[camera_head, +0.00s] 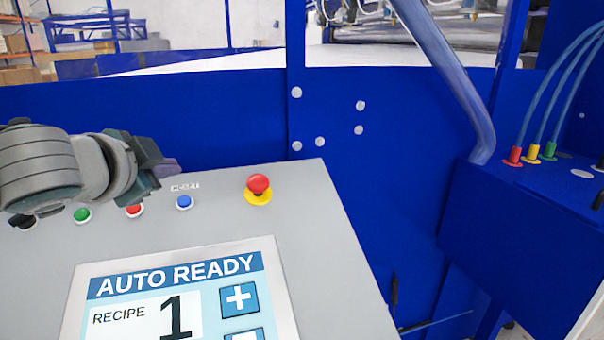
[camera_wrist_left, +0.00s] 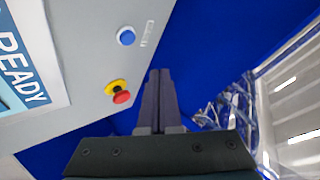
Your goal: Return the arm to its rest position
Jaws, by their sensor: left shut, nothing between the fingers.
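My left gripper (camera_head: 168,166) is at the left of the head view, above the far edge of the grey control panel (camera_head: 318,235). In the left wrist view my left gripper (camera_wrist_left: 160,78) has its two dark fingers together, with nothing between them. Its tips are apart from the red emergency button (camera_wrist_left: 121,97) and the blue button (camera_wrist_left: 126,37) in that view. In the head view the blue button (camera_head: 184,202) is just right of and below the fingertips. My right gripper is not in view.
A red emergency button on a yellow base (camera_head: 258,188), a red button (camera_head: 134,210) and a green button (camera_head: 83,215) are on the panel. The screen (camera_head: 180,290) reads AUTO READY, RECIPE 1. A blue machine wall (camera_head: 375,170) stands behind; a grey tube (camera_head: 450,75) crosses at the right.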

